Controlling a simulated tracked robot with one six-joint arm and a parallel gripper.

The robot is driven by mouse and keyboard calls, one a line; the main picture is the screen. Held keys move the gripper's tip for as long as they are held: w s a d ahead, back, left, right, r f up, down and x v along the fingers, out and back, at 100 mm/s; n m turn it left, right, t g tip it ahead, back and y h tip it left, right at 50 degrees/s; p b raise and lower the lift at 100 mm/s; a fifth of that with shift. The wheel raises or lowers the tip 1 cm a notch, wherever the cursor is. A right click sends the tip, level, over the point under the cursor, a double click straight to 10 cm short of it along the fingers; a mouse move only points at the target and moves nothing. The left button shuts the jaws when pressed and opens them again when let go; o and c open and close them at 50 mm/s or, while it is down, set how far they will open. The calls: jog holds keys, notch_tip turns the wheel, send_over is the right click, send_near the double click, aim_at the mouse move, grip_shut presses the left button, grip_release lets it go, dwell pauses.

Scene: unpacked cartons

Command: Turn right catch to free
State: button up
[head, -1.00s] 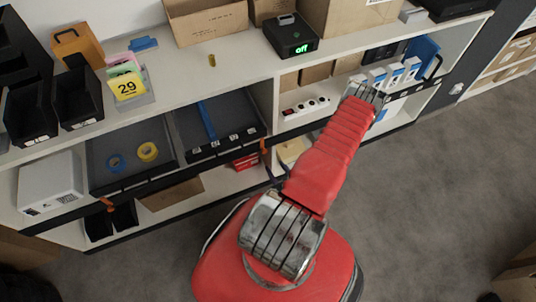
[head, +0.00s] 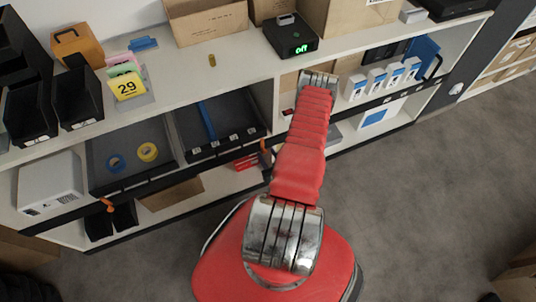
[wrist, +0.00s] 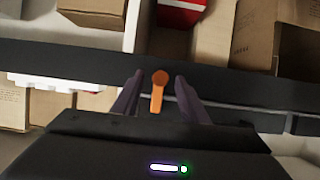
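The right catch (wrist: 157,92) is an orange lever with a round head, on a dark rail. In the wrist view its lever points down the picture, between my two dark fingers. My gripper (wrist: 159,76) is open, one finger on each side of the catch, with gaps showing. In the head view the catch (head: 265,144) is a small orange spot at the right end of the shelf's drawers, and my gripper (head: 265,159) is close by it, partly hidden by my arm. Another orange catch (head: 107,204) is on the left of the same rail.
The dark rail (wrist: 95,59) crosses the wrist view, with cartons (wrist: 215,35) and a red box (wrist: 180,12) beyond it. Dark trays (head: 130,155) stand left of the catch in the head view. Open grey floor (head: 440,200) is at the right.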

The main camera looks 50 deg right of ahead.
jog(key=shift+w+d+f, duration=0.15)
jog(key=shift+w, duration=0.1)
jog(key=shift+c, duration=0.2)
jog(key=c, duration=0.9)
jog(key=shift+d, duration=0.45)
grip_shut()
jog(key=shift+a, duration=0.2)
